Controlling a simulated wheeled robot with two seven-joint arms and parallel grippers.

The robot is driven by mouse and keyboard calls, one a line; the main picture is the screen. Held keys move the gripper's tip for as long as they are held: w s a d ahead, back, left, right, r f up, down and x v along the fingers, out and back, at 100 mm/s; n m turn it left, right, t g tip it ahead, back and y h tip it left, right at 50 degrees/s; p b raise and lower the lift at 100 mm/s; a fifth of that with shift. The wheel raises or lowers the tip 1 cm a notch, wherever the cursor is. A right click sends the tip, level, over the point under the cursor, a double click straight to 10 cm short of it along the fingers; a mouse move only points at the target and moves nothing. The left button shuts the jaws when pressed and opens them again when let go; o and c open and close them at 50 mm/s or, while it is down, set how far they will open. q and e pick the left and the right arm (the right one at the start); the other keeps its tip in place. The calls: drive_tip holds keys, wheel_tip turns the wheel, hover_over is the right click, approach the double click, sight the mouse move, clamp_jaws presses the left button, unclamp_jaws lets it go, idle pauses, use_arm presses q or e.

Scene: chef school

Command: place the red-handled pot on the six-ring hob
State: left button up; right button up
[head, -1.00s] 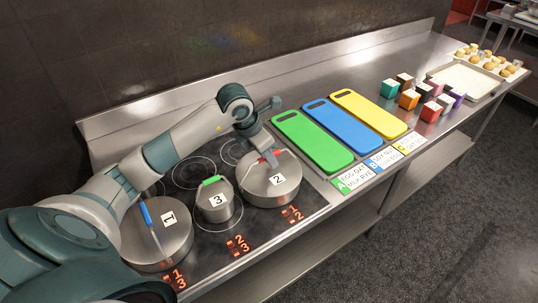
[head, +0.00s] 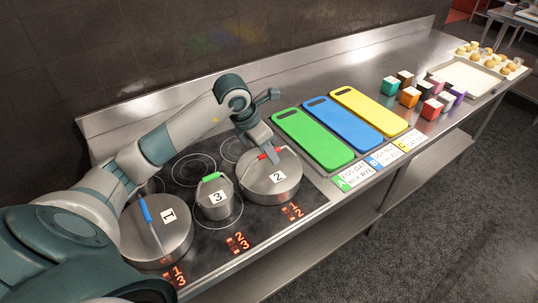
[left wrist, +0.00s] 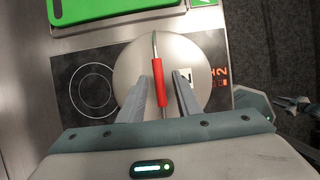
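The red-handled pot (head: 262,185), a steel lidded pot marked 2, stands upright on the right end of the black six-ring hob (head: 212,238). Its red handle (left wrist: 157,88) runs across the lid in the left wrist view. My left gripper (head: 271,154) is just above the lid at the handle. In the left wrist view its two fingers (left wrist: 165,76) are apart, one on each side of the handle; whether they touch it I cannot tell.
A small green-handled pot (head: 208,207) marked 3 and a blue-handled pot (head: 180,240) marked 1 stand on the hob to the left. Green (head: 312,140), blue (head: 342,126) and yellow (head: 370,114) boards lie to the right, with cards in front. Free rings show behind the pots.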

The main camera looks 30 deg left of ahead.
use_arm(q)
drive_tip(key=b+v, duration=0.2)
drive_tip(key=v, duration=0.8)
drive_tip(key=shift+r+b, duration=0.2)
drive_tip(key=shift+b, duration=0.2)
drive_tip(key=shift+s, duration=0.1)
